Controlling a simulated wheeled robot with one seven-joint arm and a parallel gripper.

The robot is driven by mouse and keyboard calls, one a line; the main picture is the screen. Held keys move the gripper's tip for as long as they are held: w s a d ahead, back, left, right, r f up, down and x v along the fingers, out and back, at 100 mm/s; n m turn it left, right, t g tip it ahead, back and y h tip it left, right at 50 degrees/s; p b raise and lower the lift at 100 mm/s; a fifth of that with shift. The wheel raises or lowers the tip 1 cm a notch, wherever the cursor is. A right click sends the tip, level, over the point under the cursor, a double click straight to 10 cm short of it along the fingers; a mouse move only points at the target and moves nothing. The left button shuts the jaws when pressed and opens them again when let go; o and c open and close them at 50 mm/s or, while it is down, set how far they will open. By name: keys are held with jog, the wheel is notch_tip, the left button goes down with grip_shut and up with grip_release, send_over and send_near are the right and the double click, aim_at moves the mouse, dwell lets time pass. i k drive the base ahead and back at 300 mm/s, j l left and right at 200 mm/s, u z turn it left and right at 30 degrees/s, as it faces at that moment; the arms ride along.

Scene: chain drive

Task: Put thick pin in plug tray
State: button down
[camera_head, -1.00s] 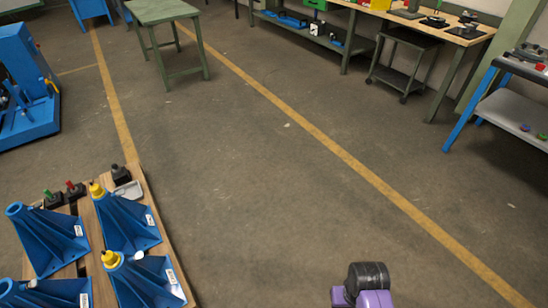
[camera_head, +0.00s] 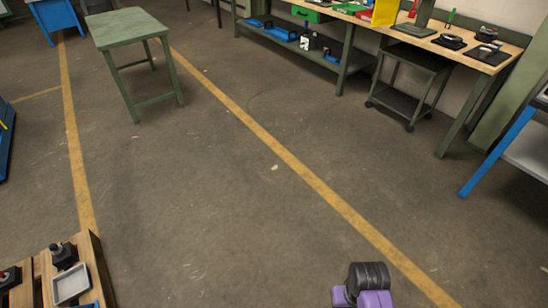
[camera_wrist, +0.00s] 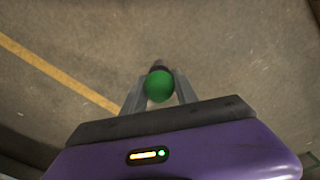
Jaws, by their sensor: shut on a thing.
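In the wrist view my gripper (camera_wrist: 159,78) is shut on a pin with a round green head (camera_wrist: 159,87). The head faces the camera, and a dark part shows just beyond it; the rest of the pin is hidden. The pin is held over bare floor, touching nothing else that I can see. In the head view a small grey rectangular tray (camera_head: 71,284) lies on the wooden pallet at the bottom left and looks empty. I cannot tell whether it is the plug tray. My gripper's fingers do not show in the head view.
The wooden pallet (camera_head: 96,262) carries black blocks (camera_head: 63,255). A green table (camera_head: 128,27) stands at the upper left. A long workbench (camera_head: 484,58) with black fixtures (camera_head: 449,41) runs along the back right, with a dark cart (camera_head: 409,75) under it. The floor between is clear.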

aim_at(79, 282)
jog(key=i+j+u, duration=0.15)
jog(key=i+u, duration=0.65)
jog(key=i, duration=0.25)
jog(key=i+l+u, duration=0.15)
jog(key=i+u, duration=0.35)
jog(key=i, duration=0.75)
jog(key=i+l+u, duration=0.15)
jog(key=i, duration=0.65)
jog(key=i+u, duration=0.1)
jog(key=u, duration=0.35)
jog(key=i+u, duration=0.15)
jog(key=u, duration=0.35)
jog(key=l+u, duration=0.1)
jog(key=u, duration=1.1)
jog(key=i+l, duration=0.05)
